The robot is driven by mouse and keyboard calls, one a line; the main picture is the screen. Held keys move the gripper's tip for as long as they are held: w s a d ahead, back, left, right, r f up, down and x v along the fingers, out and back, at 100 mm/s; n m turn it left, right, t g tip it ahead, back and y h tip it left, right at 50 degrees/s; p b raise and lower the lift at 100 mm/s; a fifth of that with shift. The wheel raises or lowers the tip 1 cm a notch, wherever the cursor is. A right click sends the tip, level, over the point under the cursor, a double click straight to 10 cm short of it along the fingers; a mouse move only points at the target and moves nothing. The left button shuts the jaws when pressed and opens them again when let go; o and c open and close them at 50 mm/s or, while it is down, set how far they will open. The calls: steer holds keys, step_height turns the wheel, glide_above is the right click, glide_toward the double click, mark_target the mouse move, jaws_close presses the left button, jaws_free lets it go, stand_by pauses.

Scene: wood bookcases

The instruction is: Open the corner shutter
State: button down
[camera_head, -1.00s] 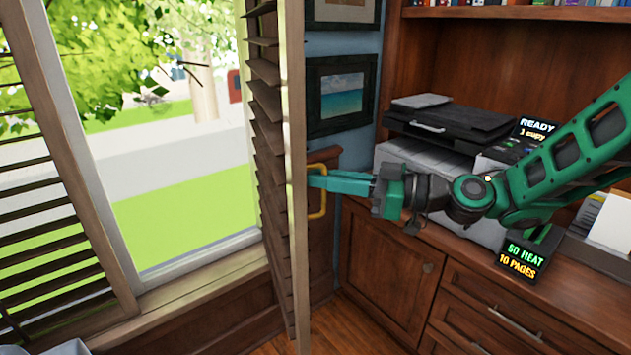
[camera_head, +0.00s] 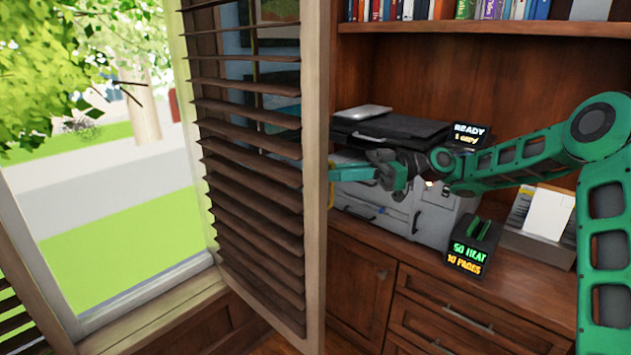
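The corner shutter (camera_head: 312,190) is a brown wood louvered panel, swung away from the bright window opening, its slatted face partly toward me. My gripper (camera_head: 340,173), with green fingers, is at the far side of the shutter's right edge stile, at about mid height. The fingertips are partly hidden behind the stile, so I cannot tell whether they are open or shut. The yellow handle is mostly hidden behind the stile; a small yellow bit (camera_head: 362,209) shows just below the fingers. I cannot tell whether the fingers touch the handle.
A printer (camera_head: 400,205) stands on the wood cabinet to the right, behind my arm. A small black display (camera_head: 470,252) and a paper holder (camera_head: 540,222) are on the counter. Books line the shelf above. Another shutter (camera_head: 25,265) is at the left window edge.

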steer(key=shift+n+g, duration=0.4)
steer(key=shift+g, duration=0.3)
steer(key=shift+w+d, duration=0.5)
steer(key=shift+w, duration=0.4)
steer(key=shift+w+d, duration=0.5)
steer(key=shift+w, duration=0.35)
steer(key=c, duration=2.2)
jaws_free()
steer(key=shift+w+a+f, duration=0.1)
steer(key=shift+o, duration=0.2)
steer(key=shift+d, duration=0.25)
